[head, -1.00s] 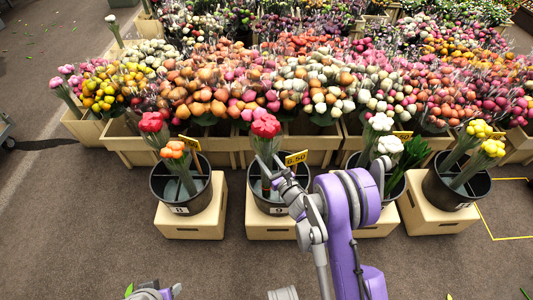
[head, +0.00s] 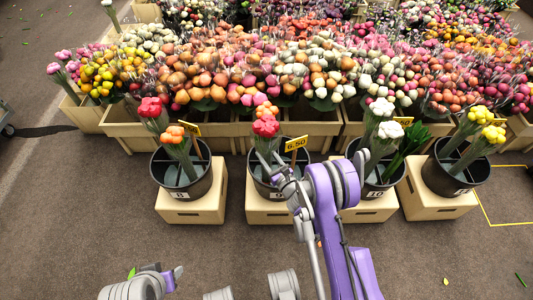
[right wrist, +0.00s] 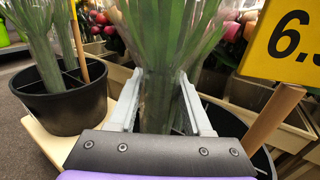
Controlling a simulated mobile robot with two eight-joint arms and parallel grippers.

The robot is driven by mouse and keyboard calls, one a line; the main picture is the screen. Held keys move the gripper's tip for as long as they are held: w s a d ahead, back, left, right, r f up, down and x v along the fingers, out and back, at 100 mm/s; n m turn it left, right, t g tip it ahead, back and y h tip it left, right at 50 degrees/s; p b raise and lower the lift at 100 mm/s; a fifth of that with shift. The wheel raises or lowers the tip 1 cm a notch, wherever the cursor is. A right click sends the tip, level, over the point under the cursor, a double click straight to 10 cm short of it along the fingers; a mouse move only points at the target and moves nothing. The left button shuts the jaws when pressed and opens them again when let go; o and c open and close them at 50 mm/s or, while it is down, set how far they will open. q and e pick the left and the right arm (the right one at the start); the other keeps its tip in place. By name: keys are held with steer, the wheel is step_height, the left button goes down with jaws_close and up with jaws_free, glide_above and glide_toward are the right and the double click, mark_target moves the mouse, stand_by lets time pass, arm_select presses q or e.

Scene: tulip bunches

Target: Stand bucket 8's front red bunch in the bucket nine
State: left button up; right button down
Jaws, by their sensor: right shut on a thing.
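Bucket 8 (head: 181,193) stands at the left with an orange bunch (head: 174,134) in front and a red bunch (head: 150,107) behind it. Bucket nine (head: 268,196) stands to its right on its own stand. My right gripper (head: 270,160) is shut on a sleeved red bunch (head: 265,127), upright above or in bucket nine. In the right wrist view its fingers (right wrist: 162,92) clasp the green stems (right wrist: 160,45). The stem ends are hidden by the gripper and bucket rim. My left gripper (head: 175,276) is low at the bottom left, away from the buckets; its jaws are unclear.
A price sign (head: 296,143) on a wooden stake stands in bucket nine, close right of the bunch. Bucket 10 (head: 376,191) with white blooms is to the right, partly behind my right arm. Flower-filled crates (head: 225,134) line the back.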

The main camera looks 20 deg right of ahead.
steer(key=shift+f, duration=0.15)
steer(key=shift+f, duration=0.35)
steer(key=shift+c, duration=1.3)
jaws_free()
steer(key=shift+f, duration=0.1)
steer(key=shift+o, duration=0.2)
steer(key=shift+o, duration=1.1)
